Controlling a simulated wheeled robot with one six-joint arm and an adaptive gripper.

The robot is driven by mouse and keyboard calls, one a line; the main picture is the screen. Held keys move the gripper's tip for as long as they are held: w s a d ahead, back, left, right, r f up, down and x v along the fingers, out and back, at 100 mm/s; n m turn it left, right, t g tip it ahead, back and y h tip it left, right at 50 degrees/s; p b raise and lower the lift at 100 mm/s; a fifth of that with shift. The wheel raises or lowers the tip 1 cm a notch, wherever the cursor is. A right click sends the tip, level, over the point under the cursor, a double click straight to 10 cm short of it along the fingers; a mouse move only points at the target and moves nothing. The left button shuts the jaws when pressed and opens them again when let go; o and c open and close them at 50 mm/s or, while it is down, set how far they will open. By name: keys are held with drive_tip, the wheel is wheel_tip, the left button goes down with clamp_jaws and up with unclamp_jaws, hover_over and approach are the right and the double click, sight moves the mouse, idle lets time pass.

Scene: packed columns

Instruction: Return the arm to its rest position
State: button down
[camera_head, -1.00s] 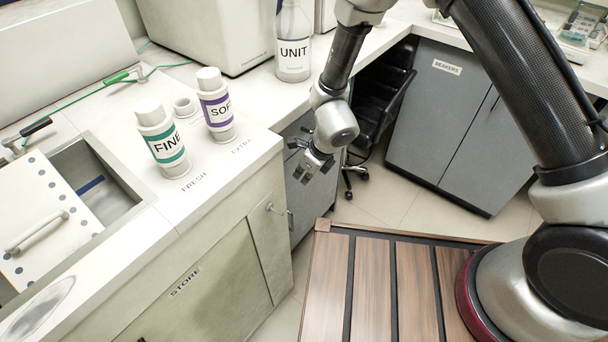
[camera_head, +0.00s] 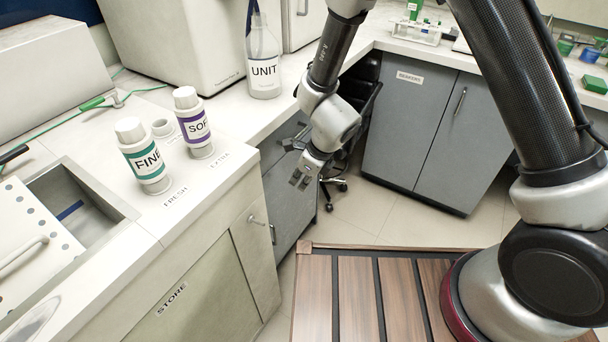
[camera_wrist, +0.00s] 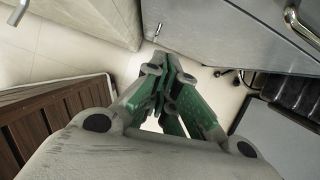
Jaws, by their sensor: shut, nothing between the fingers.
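My gripper (camera_head: 300,180) hangs in the air at the end of my bent arm, in front of the grey cabinet side and to the right of the bench with the bottles. It is shut and empty. In the wrist view my gripper (camera_wrist: 170,105) points down toward the pale floor, its greenish fingers drawn together with nothing between them. My arm rises from its round base at the right, over the slatted wooden deck.
A FINE column (camera_head: 144,158) and a SOF-labelled column (camera_head: 194,124) stand on the left bench. A UNIT bottle (camera_head: 264,65) stands behind. Grey cabinets (camera_head: 415,130) and a black chair (camera_head: 355,105) lie beyond my gripper. Open floor (camera_head: 360,215) shows below.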

drive_tip(key=s+d+r+n+g, duration=0.35)
drive_tip(key=s+n, duration=0.35)
drive_tip(key=n, duration=0.4)
drive_tip(key=s+d+r+n+t+h, duration=0.1)
drive_tip(key=s+d+r+n+t, duration=0.1)
drive_tip(key=d+r, duration=0.8)
drive_tip(key=s+d+r+n+t+h, duration=0.1)
drive_tip(key=s+d+r+n, duration=0.3)
drive_tip(key=d+r, duration=0.7)
drive_tip(key=s+d+r+n+t+h, duration=0.2)
drive_tip(key=d+r+n, duration=0.3)
drive_tip(key=d+r, duration=0.6)
drive_tip(key=s+d+t, duration=0.1)
drive_tip(key=d, duration=0.4)
drive_tip(key=shift+d+n, duration=0.2)
drive_tip(key=shift+n, duration=0.1)
